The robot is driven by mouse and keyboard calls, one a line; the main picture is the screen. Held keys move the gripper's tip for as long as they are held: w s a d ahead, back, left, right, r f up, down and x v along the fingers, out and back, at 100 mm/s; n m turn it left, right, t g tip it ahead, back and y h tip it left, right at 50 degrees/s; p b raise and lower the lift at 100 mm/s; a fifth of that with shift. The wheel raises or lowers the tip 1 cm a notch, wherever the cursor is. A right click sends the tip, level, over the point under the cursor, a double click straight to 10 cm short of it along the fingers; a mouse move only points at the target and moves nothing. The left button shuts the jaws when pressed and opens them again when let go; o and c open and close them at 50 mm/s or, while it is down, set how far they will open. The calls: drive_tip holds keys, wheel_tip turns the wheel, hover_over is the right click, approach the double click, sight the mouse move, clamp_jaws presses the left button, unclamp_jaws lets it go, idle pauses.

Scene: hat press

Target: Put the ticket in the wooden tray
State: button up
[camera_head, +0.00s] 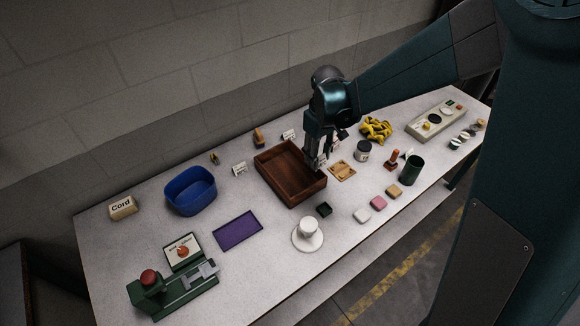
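The wooden tray (273,185) is a dark brown open box in the middle of the table, and the part of its inside that shows looks empty. My gripper (318,166) points down at the tray's right side and covers part of that wall. Its fingers look close together, but whether they are shut or hold anything is too small to tell. I cannot pick out the ticket for sure. Small white printed cards stand left of the tray (239,169) and behind it (289,134). A flat tan piece (342,171) lies just right of my gripper.
A blue tub (190,191) and purple mat (237,231) are left of the tray. A green press (173,287) stands front left. A white hat-shaped piece (308,234), dark green cup (411,170), dark jar (363,151) and yellow pile (376,129) are nearby.

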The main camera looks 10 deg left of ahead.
hover_over(289, 176)
drive_tip(key=shift+d+r, duration=0.1)
drive_tip(key=shift+r, duration=0.05)
idle(0.4)
drive_tip(key=shift+f, duration=3.15)
drive_tip(key=shift+f, duration=0.1)
drive_tip(key=shift+f+b, duration=0.4)
drive_tip(key=shift+f, duration=1.4)
drive_tip(key=shift+f, duration=0.2)
drive_tip(key=o, duration=0.6)
drive_tip(key=shift+r, duration=0.1)
